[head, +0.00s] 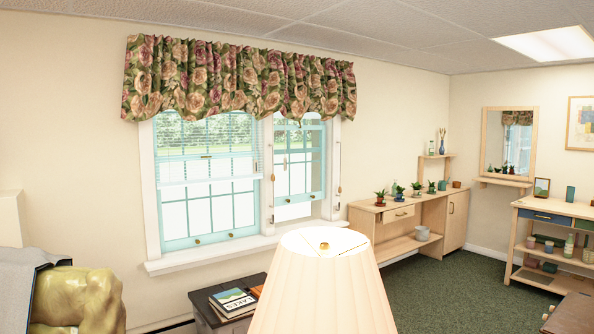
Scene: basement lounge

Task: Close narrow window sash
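The window is in the wall at left centre of the head view, under a floral valance. Its narrow sash (299,200) is the right-hand, turquoise-framed one. The sash's bottom rail sits above the sill, with a bright open gap (293,212) below it. A small brass-coloured knob shows on that rail. The wider sash (210,239) to the left reaches down to its sill and has a blind over its upper part. Neither of my grippers is in view.
A pleated lampshade (323,290) stands in the near foreground, below the window. A dark side table (203,312) with books (233,299) is beside it. A yellow-green sofa or chair (75,300) is at left. Green carpet (440,290) lies open at right, before wooden shelves (400,245).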

